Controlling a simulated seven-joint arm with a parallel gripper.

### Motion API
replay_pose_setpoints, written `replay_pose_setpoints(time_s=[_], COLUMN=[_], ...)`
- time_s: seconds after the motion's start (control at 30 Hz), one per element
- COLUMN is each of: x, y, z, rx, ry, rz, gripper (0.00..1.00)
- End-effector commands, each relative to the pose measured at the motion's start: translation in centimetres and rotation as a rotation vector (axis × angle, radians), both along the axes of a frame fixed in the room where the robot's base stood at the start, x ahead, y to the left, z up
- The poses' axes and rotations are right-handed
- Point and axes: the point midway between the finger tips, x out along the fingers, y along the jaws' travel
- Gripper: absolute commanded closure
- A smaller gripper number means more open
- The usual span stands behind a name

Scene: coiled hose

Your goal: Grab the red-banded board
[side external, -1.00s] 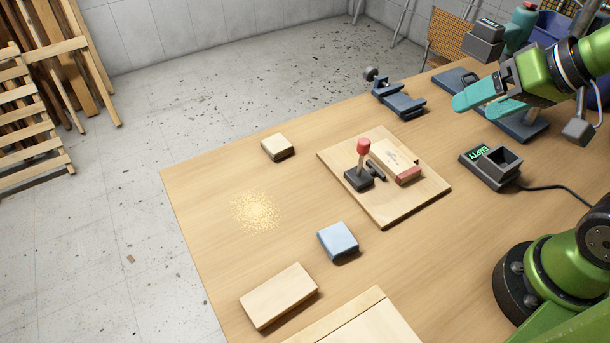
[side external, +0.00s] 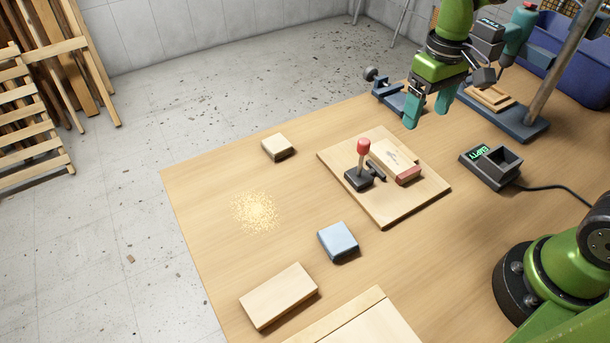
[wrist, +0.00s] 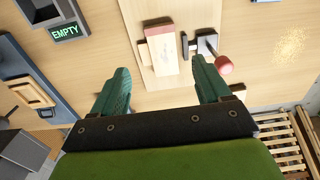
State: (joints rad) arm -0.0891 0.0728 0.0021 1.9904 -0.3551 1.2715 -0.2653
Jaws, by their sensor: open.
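The red-banded board (side external: 391,155) is a pale wooden block with a red end. It lies on a wooden base panel (side external: 400,208), beside a black toggle clamp (side external: 362,172) with a red knob. In the wrist view the board (wrist: 163,56) shows ahead of the fingers, its red end away from them, with the clamp (wrist: 206,46) to its right. My gripper (side external: 428,110) is open and empty, pointing down above the table behind the board. In the wrist view its two teal fingers (wrist: 162,88) are spread, with nothing between them.
A charger cradle marked EMPTY (side external: 493,165) stands right of the panel. A blue-grey vise (side external: 398,98) and a drill stand (side external: 520,122) are behind. A blue block (side external: 338,241) and loose wood pieces (side external: 279,296) lie in front.

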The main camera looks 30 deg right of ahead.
Motion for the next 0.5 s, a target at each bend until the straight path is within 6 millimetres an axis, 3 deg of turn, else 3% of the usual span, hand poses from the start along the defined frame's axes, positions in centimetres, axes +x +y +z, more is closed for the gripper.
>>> replay_pose_setpoints(time_s=[0.3, 0.5], x=[-0.2, -0.1], y=[0.0, 0.0], z=[-7.0, -9.8], rx=[0.001, 0.001], ry=[0.007, 0.002], rz=[-0.003, -0.004], gripper=[0.23, 0.23])
